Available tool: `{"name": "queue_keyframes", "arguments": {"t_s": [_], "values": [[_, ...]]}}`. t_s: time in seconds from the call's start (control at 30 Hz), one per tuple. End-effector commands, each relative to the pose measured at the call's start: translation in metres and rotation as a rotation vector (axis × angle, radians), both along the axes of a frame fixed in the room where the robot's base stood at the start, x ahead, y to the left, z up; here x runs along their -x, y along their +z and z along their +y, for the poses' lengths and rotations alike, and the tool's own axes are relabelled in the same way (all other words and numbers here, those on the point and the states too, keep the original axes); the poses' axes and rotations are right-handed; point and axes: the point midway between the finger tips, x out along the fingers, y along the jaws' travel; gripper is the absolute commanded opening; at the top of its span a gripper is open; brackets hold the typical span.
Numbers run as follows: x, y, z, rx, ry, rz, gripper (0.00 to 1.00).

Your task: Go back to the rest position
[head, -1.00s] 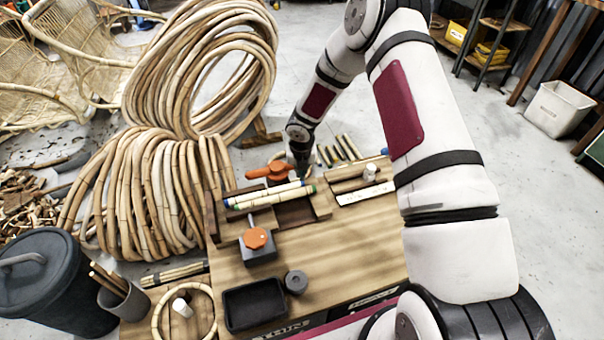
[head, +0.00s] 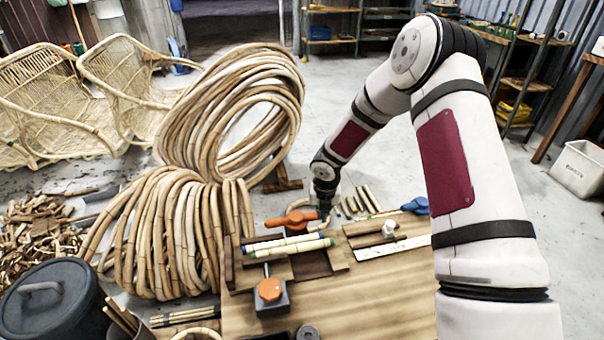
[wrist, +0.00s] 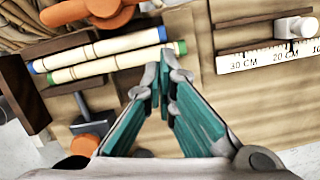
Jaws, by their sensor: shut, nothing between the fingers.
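My gripper (wrist: 165,75) is shut and empty in the wrist view, its teal fingers brought together above the workbench. In the head view my gripper (head: 325,212) points down at the far part of the bench, beside the orange-handled clamp (head: 291,219). Two rattan poles with blue and green end bands lie side by side just in front of it: the blue-banded pole (head: 280,243) and the green-banded pole (head: 293,248). In the wrist view the green-banded pole (wrist: 110,62) ends close to the fingertips; whether they touch it I cannot tell.
A second orange-knobbed clamp (head: 270,290) stands at the bench's front left. A white ruler (head: 392,247) lies right of the poles. Rattan coils (head: 165,235) stand at the left, with a dark bin (head: 55,305) in front.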

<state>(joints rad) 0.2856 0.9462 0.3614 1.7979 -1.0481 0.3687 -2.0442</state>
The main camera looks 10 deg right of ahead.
Motion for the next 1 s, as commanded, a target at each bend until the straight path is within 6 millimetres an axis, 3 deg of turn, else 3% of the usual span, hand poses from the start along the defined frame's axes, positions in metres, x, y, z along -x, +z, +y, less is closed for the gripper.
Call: {"name": "queue_keyframes", "arguments": {"t_s": [0.13, 0.23, 0.47, 0.7, 1.0], "values": [[0.000, 0.006, -0.002, 0.004, -0.017, -0.002, 0.00], [0.003, 0.027, -0.008, 0.019, -0.091, -0.011, 0.00], [0.031, 0.125, -0.034, 0.062, -0.493, -0.066, 0.00], [0.091, 0.222, -0.052, 0.053, -0.981, -0.156, 0.00], [0.194, 0.312, -0.054, -0.050, -1.596, -0.265, 0.00]]}}
